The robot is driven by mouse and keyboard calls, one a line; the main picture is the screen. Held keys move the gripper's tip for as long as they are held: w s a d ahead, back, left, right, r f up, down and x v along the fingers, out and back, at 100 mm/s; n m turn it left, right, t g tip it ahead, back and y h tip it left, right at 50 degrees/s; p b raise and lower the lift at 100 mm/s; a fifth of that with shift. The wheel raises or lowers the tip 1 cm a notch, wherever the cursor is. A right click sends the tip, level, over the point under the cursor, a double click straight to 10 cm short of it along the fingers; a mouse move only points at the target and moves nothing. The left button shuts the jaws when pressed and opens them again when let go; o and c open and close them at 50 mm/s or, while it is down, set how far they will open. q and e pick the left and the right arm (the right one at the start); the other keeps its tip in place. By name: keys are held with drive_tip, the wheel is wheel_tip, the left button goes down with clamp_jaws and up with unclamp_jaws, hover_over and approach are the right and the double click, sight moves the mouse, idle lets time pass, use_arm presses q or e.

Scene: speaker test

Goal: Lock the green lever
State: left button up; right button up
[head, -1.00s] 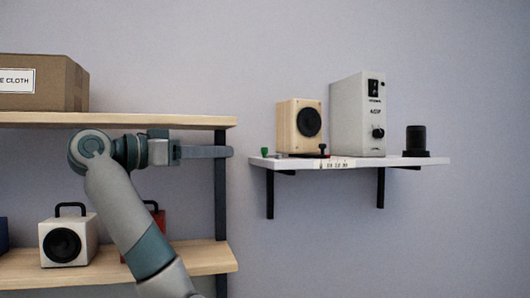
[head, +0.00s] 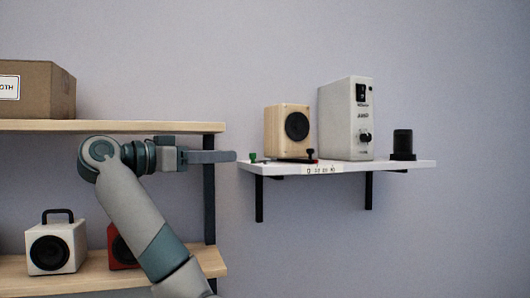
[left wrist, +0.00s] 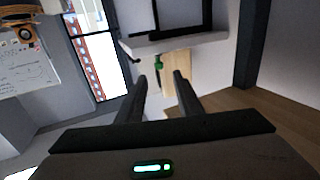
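The green lever (head: 253,157) is small and stands at the left end of the white wall shelf (head: 425,164). My left gripper (head: 236,156) points right at about the lever's height, its tips a short way left of it in the head view. In the left wrist view the two fingers (left wrist: 160,76) are apart with nothing between them. The green lever (left wrist: 158,61) shows just beyond the fingertips, near the middle of the gap. I cannot tell its exact lever position. My right gripper is in neither view.
On the wall shelf stand a wooden speaker (head: 282,132), a small black lever (head: 310,153), a grey amp box (head: 340,125) and a black cylinder (head: 403,142). At left, a rack holds a cardboard box (head: 40,92), a white speaker (head: 72,240) and a red one (head: 120,255).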

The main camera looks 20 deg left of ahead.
use_arm(q)
drive_tip(key=p+x, duration=0.6)
drive_tip(key=x, duration=0.6)
drive_tip(key=shift+d+r, duration=0.1)
drive_tip(key=shift+d, duration=0.05)
drive_tip(key=shift+p+x, duration=0.3)
drive_tip(key=shift+x, duration=0.55)
clamp_jaws()
